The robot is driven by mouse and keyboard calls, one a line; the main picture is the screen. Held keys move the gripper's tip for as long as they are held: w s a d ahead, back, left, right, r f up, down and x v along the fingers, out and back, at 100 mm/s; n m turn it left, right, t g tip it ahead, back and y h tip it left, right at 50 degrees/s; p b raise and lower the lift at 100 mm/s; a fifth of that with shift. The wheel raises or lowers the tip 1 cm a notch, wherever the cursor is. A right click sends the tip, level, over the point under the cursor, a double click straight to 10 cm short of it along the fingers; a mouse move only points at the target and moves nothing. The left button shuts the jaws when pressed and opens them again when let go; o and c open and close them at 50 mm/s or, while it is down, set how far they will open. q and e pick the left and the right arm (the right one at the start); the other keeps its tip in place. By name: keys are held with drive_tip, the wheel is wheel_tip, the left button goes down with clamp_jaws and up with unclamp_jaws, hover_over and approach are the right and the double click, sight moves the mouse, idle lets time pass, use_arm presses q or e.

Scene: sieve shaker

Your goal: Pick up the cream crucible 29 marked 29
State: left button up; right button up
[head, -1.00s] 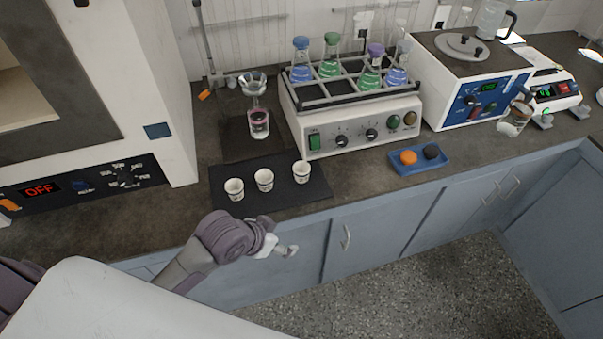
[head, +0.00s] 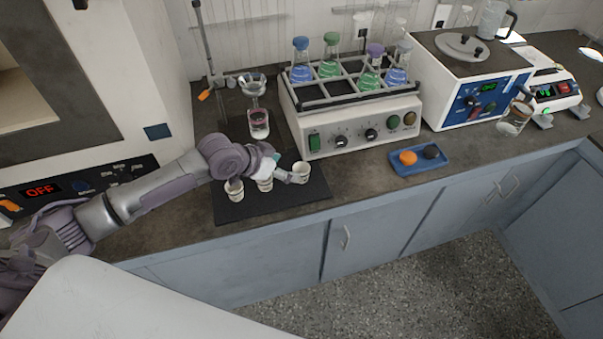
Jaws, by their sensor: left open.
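Three small cream crucibles with dark marks stand upright in a row on the black mat (head: 272,206): a left one (head: 234,194), a middle one (head: 265,186) and a right one (head: 302,169). The marks are too small to read, so I cannot tell which is 29. My left gripper (head: 291,177) is open, low over the mat, with its tips close to the left side of the right crucible. I cannot tell whether they touch it. My left wrist and gripper partly cover the middle crucible and the top of the left one. My right gripper is not in view.
Behind the mat stand a glass funnel over a beaker (head: 259,124) and a white shaker (head: 355,131) with several stoppered flasks. A blue tray (head: 420,162) with an orange and a dark piece lies to the right. Bare counter lies between mat and tray.

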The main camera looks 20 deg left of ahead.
sight(306, 171)
use_arm(q)
drive_tip(key=x, duration=0.2)
drive_tip(key=shift+w+d+f, duration=0.1)
drive_tip(key=shift+w+f, duration=0.15)
drive_tip(key=shift+f, duration=0.05)
drive_tip(key=x, duration=0.2)
drive_tip(key=p+x, duration=0.1)
drive_tip(key=x, duration=0.2)
drive_tip(key=shift+s+d, duration=0.1)
drive_tip(key=shift+d, duration=0.25)
drive_tip(key=c, duration=1.3)
